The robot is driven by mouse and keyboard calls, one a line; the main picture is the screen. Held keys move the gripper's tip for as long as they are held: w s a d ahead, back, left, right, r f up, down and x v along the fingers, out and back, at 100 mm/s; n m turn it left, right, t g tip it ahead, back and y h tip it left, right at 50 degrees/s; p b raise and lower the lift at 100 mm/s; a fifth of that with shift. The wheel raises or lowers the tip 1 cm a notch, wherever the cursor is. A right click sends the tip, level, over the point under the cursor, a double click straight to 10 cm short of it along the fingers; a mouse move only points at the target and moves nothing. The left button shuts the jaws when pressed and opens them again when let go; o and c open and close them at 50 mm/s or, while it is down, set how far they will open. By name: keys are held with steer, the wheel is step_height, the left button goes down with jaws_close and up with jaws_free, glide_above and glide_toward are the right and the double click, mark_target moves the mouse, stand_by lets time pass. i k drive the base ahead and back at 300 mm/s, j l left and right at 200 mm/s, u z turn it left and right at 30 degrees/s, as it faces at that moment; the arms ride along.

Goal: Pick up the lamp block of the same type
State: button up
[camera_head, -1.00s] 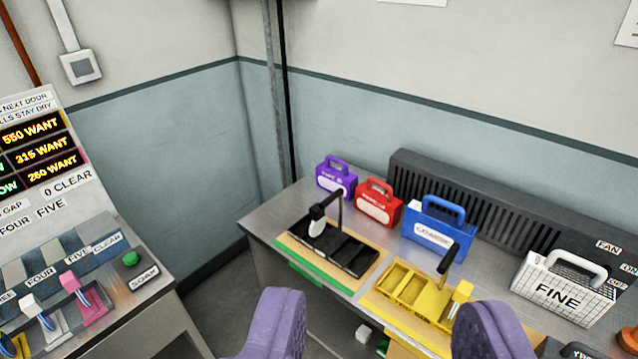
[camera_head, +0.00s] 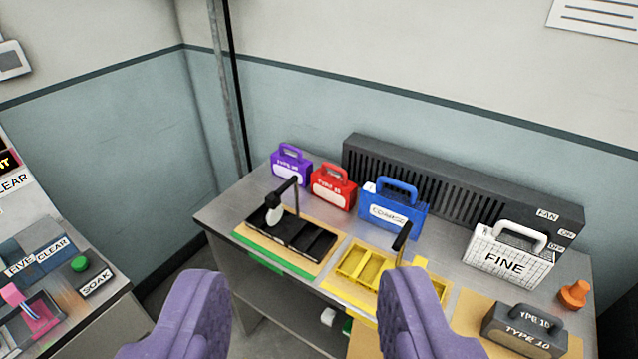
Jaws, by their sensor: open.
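Several handled blocks stand on the metal bench. A purple block (camera_head: 291,166) labelled with a TYPE number and a red block (camera_head: 334,187) labelled TYPE, its number hard to read, stand at the back left. A dark grey block (camera_head: 524,331) labelled TYPE 10 stands at the front right. A blue block (camera_head: 394,209) reads COARSE and a white gridded block (camera_head: 508,257) reads FINE. Which of these is a lamp block I cannot tell. My gripper (camera_head: 305,315) is open and empty, its two purple fingers in the foreground, apart from all the blocks.
A black tray (camera_head: 313,245) with a lever and a yellow tray (camera_head: 362,270) with a dark-handled lever lie on the bench (camera_head: 225,212). A dark vented unit (camera_head: 455,185) runs behind. An orange knob-like object (camera_head: 574,295) stands right. A control panel (camera_head: 60,265) is at left.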

mark_target(339, 191)
steer(key=i+j, duration=0.2)
steer(key=i, duration=0.3)
steer(key=i+j, duration=0.2)
steer(key=i, duration=0.35)
steer(key=i+j, duration=0.2)
steer(key=i, duration=0.3)
steer(key=i+j, duration=0.2)
steer(key=i, duration=0.3)
steer(key=i+j+z, duration=0.1)
steer(key=i, duration=0.45)
steer(key=j, duration=0.1)
